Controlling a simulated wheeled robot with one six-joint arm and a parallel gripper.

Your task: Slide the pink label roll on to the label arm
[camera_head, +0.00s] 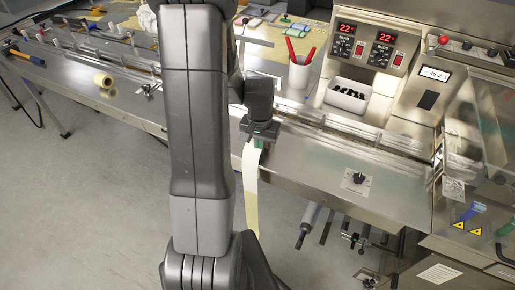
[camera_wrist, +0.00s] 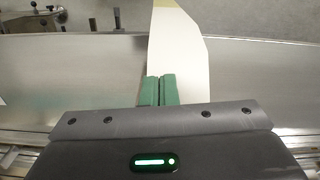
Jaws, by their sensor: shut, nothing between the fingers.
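My gripper (camera_head: 262,144) is over the front edge of the steel bench, with its green fingers pointing down. In the wrist view the fingers (camera_wrist: 158,90) are pressed together with nothing between them. A cream strip (camera_head: 250,185) hangs down past the bench edge beside the fingers; in the wrist view this pale strip (camera_wrist: 178,50) lies beyond and below them. I cannot make out a pink label roll in either view; my arm hides part of the bench. Grey rods (camera_head: 308,222) stick out under the bench, but I cannot tell whether one is the label arm.
The steel bench (camera_head: 310,165) runs across, with guide rails behind. A yellow tape roll (camera_head: 103,80) lies at left. The wrapper's control panel is at right. The floor in front is clear.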

